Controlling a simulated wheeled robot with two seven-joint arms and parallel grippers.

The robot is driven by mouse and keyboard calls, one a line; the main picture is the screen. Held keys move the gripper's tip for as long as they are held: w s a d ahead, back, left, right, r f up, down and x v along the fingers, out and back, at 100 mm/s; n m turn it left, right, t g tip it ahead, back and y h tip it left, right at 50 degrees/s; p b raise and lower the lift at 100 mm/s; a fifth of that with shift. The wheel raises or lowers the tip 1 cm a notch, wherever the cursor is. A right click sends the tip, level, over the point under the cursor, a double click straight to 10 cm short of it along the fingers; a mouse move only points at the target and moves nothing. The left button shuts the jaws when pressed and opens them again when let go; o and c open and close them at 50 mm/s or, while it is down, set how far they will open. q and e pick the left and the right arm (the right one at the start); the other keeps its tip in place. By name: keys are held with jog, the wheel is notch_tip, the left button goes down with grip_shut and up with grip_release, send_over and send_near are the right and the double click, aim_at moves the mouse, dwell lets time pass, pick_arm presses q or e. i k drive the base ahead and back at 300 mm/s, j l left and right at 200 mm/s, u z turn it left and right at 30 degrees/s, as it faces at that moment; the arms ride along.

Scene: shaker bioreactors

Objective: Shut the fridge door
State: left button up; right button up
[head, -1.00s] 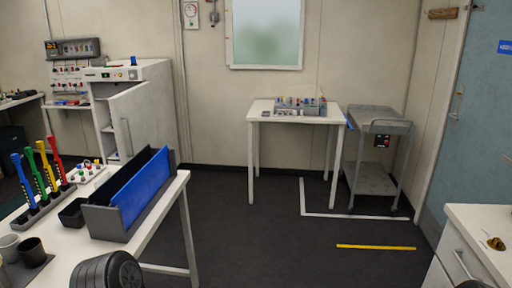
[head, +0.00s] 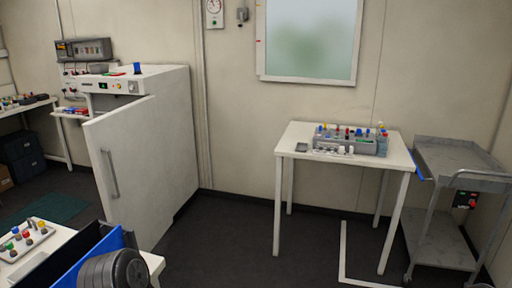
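The fridge (head: 176,150) is a white cabinet at the left in the head view, with a small control panel along its upper front. Its white door (head: 135,165) stands ajar, swung out toward me from the right side of the front. A vertical grey handle (head: 110,174) is on the door's outer face, near its free left edge. The door hides the fridge's inside from here. A dark rounded part of my arm shows at the bottom left, in front of the near table. Neither gripper is visible.
A white table (head: 300,142) with a rack (head: 350,142) and a grey cart (head: 440,250) stand right. Dark floor (head: 225,235) is clear between the fridge and white table.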

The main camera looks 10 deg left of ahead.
aim_at(124, 143)
jog(key=i+l+u, duration=0.2)
jog(key=i+u, duration=0.25)
jog(key=i+l+u, duration=1.3)
jog(key=l, duration=0.2)
jog(key=i+l+z, duration=0.1)
jog(key=i+l, duration=0.55)
jog(key=i, duration=0.25)
jog(key=i+l+z, duration=0.15)
jog(key=i+l, duration=0.15)
jog(key=i, duration=0.2)
